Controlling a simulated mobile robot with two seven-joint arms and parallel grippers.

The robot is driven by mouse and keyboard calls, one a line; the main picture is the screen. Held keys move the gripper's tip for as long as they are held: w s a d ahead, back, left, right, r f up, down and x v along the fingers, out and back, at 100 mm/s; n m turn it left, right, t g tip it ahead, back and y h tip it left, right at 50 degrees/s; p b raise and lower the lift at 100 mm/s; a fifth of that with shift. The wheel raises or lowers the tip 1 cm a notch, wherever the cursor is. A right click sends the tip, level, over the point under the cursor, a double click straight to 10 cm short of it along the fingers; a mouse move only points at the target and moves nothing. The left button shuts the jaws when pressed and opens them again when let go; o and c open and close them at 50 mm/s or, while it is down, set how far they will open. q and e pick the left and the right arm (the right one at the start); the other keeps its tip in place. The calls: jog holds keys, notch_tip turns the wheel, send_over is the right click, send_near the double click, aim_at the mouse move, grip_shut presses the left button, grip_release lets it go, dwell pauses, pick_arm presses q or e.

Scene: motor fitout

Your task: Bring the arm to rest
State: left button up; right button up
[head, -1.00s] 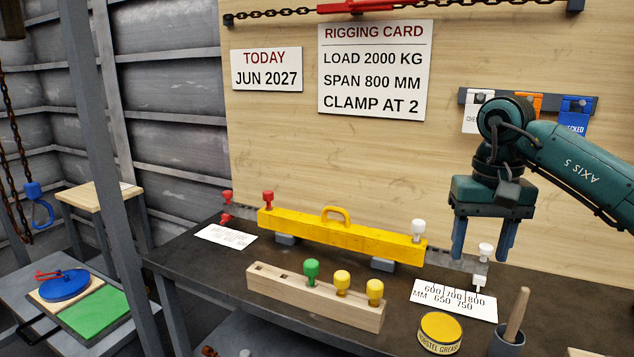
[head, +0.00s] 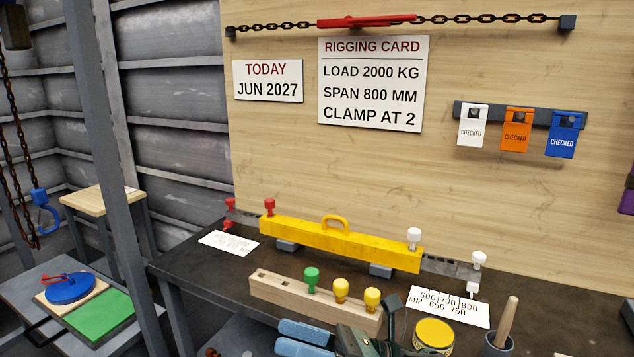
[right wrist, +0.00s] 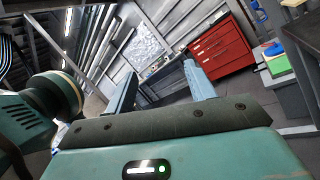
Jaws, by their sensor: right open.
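My right gripper (head: 282,337) shows at the bottom middle of the head view, in front of the wooden block with knobs. Its two blue fingers point left, are apart and hold nothing. In the right wrist view the same open fingers (right wrist: 160,88) have an empty gap between them, with the room's floor and wall beyond. Most of my right arm is below the picture's edge. My left gripper is not in view.
The yellow beam (head: 345,243) lies on the dark bench (head: 195,262). The wooden block (head: 268,286), grease tin (head: 433,335) and a grey pot (head: 500,343) stand near the gripper. A red cabinet (right wrist: 222,48) shows in the right wrist view.

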jog(key=d+f+m+t+h+p, duration=0.1)
jog(key=d+f+m+t+h, duration=0.45)
jog(key=m, duration=0.95)
jog(key=d+f+m+t+h+p, duration=0.1)
jog(key=d+f+m+t+h, duration=0.35)
jog(key=m+t, duration=0.7)
jog(key=s+d+f+m+g+h, duration=0.3)
jog(key=s+f+m, duration=0.3)
jog(key=m, duration=0.3)
jog(key=s+d+f+m+g+h+p, duration=0.1)
jog(key=s+d+f+m+g+h, duration=0.2)
jog(key=s+f+m+g+h, duration=0.2)
notch_tip(320, 180, down, 5)
jog(key=s+m, duration=0.1)
jog(key=m, duration=0.2)
jog(key=shift+s+d+r+m+g, duration=0.2)
jog(key=shift+d+m+g, duration=0.1)
jog(key=shift+d+m, duration=0.1)
